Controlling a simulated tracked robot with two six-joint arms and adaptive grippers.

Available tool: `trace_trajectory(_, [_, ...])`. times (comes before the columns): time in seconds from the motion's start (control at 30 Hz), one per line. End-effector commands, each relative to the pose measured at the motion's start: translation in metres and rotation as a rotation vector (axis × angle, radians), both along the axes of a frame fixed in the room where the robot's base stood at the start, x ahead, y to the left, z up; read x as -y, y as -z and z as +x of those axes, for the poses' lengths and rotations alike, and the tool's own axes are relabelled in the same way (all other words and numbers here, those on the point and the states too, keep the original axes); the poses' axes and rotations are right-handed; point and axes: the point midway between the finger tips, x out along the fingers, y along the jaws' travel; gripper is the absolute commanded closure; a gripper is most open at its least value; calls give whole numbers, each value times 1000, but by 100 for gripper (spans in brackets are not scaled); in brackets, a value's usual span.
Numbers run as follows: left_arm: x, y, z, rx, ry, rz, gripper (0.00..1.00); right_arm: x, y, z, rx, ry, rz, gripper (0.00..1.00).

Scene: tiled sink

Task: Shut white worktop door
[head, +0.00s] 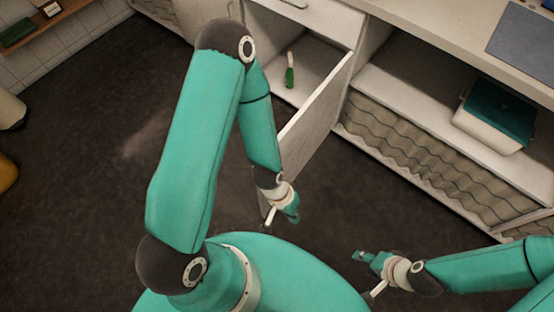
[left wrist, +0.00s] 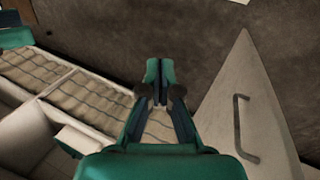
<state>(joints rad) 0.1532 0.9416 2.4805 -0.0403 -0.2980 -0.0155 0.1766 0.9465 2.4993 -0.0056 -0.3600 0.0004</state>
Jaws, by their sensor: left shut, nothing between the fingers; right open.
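The white worktop door (head: 318,108) stands wide open, swung out from the cabinet into the room. The left wrist view shows the door (left wrist: 268,115) at the right, with its dark bar handle (left wrist: 240,128) on the face towards the camera. My left gripper (head: 292,214) is shut and empty near the door's free end, which my left arm partly hides. In the left wrist view the left gripper (left wrist: 160,75) is beside the door, with a gap between them in the picture. My right gripper (head: 361,256) is open and empty, low at the right, away from the door.
The open cabinet holds an upright green-and-white bottle (head: 289,72). To the right, an open shelf holds a white bin with a teal top (head: 492,122), above a wavy-patterned lower front (head: 420,150). The dark floor (head: 90,180) is mostly clear at the left.

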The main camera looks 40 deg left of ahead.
Motion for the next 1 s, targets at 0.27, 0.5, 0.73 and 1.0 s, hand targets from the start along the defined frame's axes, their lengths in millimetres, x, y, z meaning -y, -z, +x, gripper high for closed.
trace_trajectory(0.27, [24,3,-9,-78,636,14,100,0,27,0,0,0,0,51])
trace_trajectory(0.5, [-5,-24,24,-214,1365,346,100,0,52,0,0,0,0,51])
trace_trajectory(0.73, [-23,-84,82,-330,1676,745,100,0,66,0,1,0,0,51])
trace_trajectory(1.0, [-32,-104,100,-378,1729,882,100,0,68,0,1,0,0,51])
